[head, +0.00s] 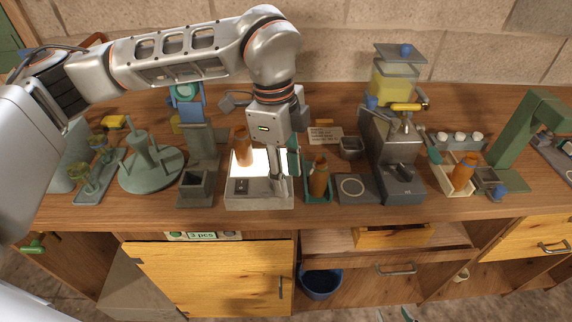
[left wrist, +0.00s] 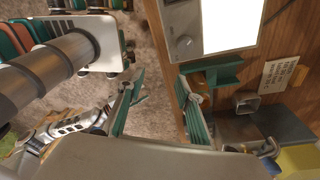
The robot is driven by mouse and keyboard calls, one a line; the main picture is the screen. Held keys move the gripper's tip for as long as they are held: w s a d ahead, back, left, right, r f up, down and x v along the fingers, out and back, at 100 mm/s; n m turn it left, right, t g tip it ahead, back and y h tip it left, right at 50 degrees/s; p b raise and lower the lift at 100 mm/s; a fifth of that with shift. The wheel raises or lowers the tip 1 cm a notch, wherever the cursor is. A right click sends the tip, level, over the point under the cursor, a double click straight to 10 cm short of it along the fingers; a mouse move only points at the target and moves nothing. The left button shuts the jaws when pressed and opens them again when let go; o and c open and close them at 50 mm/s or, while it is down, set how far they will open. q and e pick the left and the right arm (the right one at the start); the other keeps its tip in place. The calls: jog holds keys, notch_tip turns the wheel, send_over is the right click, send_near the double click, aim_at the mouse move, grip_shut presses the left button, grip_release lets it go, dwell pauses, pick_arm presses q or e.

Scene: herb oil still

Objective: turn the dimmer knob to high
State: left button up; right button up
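The light box (head: 259,197) stands near the front edge of the counter with its top panel glowing white. A small round dimmer knob (left wrist: 183,41) sits on its grey front strip in the left wrist view. In the head view the dark control plate (head: 241,186) lies at the strip's left. My left gripper (head: 283,188) points down over the right front part of the light box. In the left wrist view its teal-padded fingers (left wrist: 157,98) are spread with nothing between them, apart from the knob. The tips of my right gripper (head: 394,314) show low at the bottom edge, apart and empty.
A brown bottle (head: 242,148) stands on the glowing panel. Another bottle (head: 318,181) stands in a teal holder close to the right of the left gripper. A dark plate with a ring (head: 353,187) and a grey machine (head: 392,150) are further right. A grey square-cup stand (head: 196,188) is left.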

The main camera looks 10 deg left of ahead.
pick_arm(q)
jog(key=w+a, duration=0.1)
jog(key=w+a+r+n+y, duration=0.1)
jog(key=w+a+r+n+t, duration=0.1)
jog(key=shift+w+a, duration=0.25)
jog(key=shift+a, duration=0.05)
jog(key=shift+w+f+p, duration=0.1)
jog(key=shift+f+p, duration=0.35)
jog(key=shift+f, duration=3.35)
grip_shut()
